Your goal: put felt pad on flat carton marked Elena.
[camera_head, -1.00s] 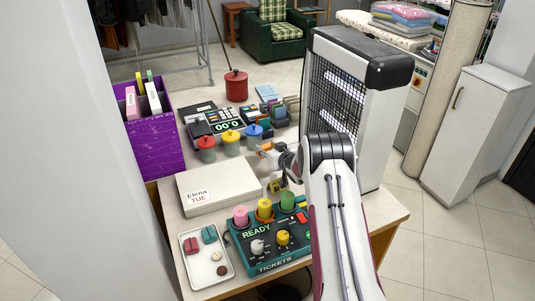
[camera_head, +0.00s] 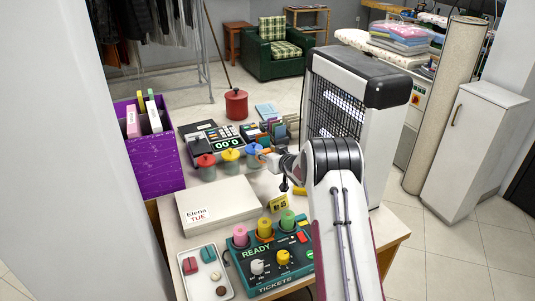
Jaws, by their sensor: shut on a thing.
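The flat carton (camera_head: 222,197) lies on the counter, left of my gripper. It is a pale, closed box with a label reading Elena TUE on its front left. My gripper (camera_head: 284,186) hangs above the counter to the right of the carton, apart from it. It is small and dark here, partly hidden by my own arm. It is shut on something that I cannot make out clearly. I cannot pick out the felt pad for certain.
A green READY/TICKETS console (camera_head: 266,269) with coloured spools stands in front. A white tray (camera_head: 203,250) holds small items. Red, yellow and blue lidded jars (camera_head: 230,165) stand behind the carton. A yellow number tag (camera_head: 279,201) is below my gripper. A tall grilled unit (camera_head: 384,130) stands right.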

